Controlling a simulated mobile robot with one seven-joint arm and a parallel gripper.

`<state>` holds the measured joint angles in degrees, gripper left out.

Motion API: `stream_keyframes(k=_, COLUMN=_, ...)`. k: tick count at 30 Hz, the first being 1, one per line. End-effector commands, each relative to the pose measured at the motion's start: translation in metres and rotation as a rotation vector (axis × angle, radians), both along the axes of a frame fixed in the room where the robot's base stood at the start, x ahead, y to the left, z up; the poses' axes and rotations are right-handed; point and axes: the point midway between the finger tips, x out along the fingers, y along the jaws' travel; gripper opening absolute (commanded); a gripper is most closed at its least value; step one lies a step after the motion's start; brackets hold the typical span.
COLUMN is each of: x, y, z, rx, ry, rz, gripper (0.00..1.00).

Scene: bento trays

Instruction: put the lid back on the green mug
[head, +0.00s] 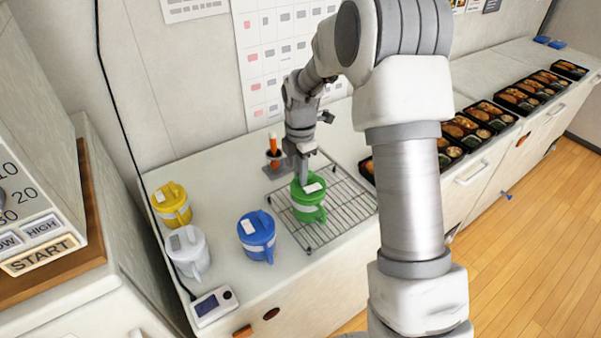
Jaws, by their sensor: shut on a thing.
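The green mug (311,212) stands upright on the wire rack, with its handle toward the front. Its green lid (300,188), with a pale tab on top, is at the mug's mouth. I cannot tell whether the lid is fully seated. My gripper (304,179) points down at the mug's top and is shut on the lid. The fingers and arm hide part of the lid and its back edge.
A blue mug (257,238), a white mug (187,252) and a yellow mug (172,206) stand left of the wire rack (341,219). A small device (213,306) lies at the counter's front. Several bento trays (518,99) line the right. An orange item (273,144) stands behind.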

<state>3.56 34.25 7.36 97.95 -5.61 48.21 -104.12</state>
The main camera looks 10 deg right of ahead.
Motion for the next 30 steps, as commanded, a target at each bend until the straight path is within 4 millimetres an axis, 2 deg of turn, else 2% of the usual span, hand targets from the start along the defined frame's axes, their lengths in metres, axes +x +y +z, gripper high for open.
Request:
stream_keyframes(k=11, x=0.0, y=0.0004, z=-0.0004, rx=0.0, ry=0.0, rz=0.0, gripper=0.0)
stream_keyframes(k=12, x=0.0, y=0.0004, z=-0.0004, rx=0.0, ry=0.0, rz=0.0, gripper=0.21)
stream_keyframes(k=17, x=0.0, y=0.0004, z=-0.0003, rx=0.0, ry=0.0, rz=0.0, gripper=0.5)
stream_keyframes(k=18, x=0.0, y=0.0004, z=-0.0004, rx=0.0, ry=0.0, rz=0.0, gripper=0.52)
stream_keyframes(k=24, x=-0.0001, y=0.0004, z=-0.0005, rx=0.0, ry=0.0, rz=0.0, gripper=0.53)
stream_keyframes(k=29, x=-0.0002, y=0.0003, z=-0.0006, rx=0.0, ry=0.001, rz=0.0, gripper=0.81)
stream_keyframes(k=30, x=-0.0003, y=0.0003, z=-0.0007, rx=0.0, ry=0.001, rz=0.0, gripper=0.81)
